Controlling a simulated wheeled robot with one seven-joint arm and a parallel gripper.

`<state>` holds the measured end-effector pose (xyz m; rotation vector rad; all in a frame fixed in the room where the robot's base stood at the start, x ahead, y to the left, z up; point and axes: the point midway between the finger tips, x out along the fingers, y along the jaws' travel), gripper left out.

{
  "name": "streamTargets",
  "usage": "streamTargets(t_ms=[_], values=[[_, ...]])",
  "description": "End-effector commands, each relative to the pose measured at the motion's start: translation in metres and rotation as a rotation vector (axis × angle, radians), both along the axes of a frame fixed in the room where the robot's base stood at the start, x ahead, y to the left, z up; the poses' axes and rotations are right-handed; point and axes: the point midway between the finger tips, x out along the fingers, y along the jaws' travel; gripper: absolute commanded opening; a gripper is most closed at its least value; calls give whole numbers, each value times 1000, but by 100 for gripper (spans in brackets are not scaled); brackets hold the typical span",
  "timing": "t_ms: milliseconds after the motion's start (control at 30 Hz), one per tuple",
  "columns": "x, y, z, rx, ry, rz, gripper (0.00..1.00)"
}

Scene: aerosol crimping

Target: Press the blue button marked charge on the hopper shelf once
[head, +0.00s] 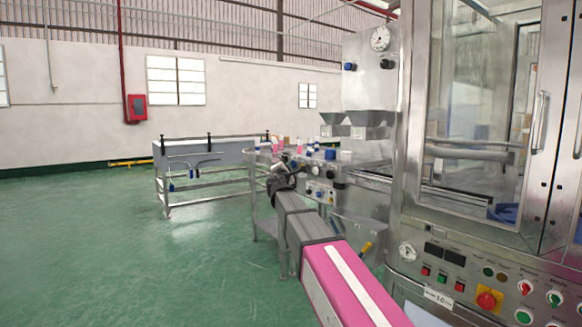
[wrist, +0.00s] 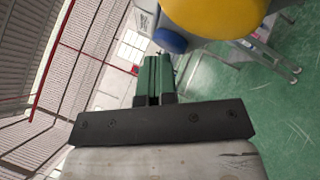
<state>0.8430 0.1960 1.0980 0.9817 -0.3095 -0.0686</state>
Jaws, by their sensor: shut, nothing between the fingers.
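My gripper (wrist: 154,58) is shut and empty, its two green fingers together in the wrist view. A blue round button-like piece (wrist: 170,41) shows close by the fingertips, up and slightly right of them in the picture. Whether they touch I cannot tell. In the head view my gripper (head: 279,172) is small and dark, at the left end of the steel hopper shelf (head: 372,161). Blue pieces (head: 330,154) show on the shelf beyond it. No charge marking is legible, so I cannot tell which blue piece bears it.
A large yellow rounded thing (wrist: 215,15) is close beside the blue piece in the wrist view. Pink-and-white items (head: 298,146) stand near the shelf. A steel machine cabinet (head: 430,215) with a control panel fills the right. Open green floor (head: 120,240) lies left.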

Motion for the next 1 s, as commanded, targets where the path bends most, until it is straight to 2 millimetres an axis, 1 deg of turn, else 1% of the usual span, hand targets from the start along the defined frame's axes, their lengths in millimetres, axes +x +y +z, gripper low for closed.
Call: streamTargets(t_ms=[667,1000], values=[[0,0,0,0,0,-1,0],[-9,12,0,1,0,-1,0]])
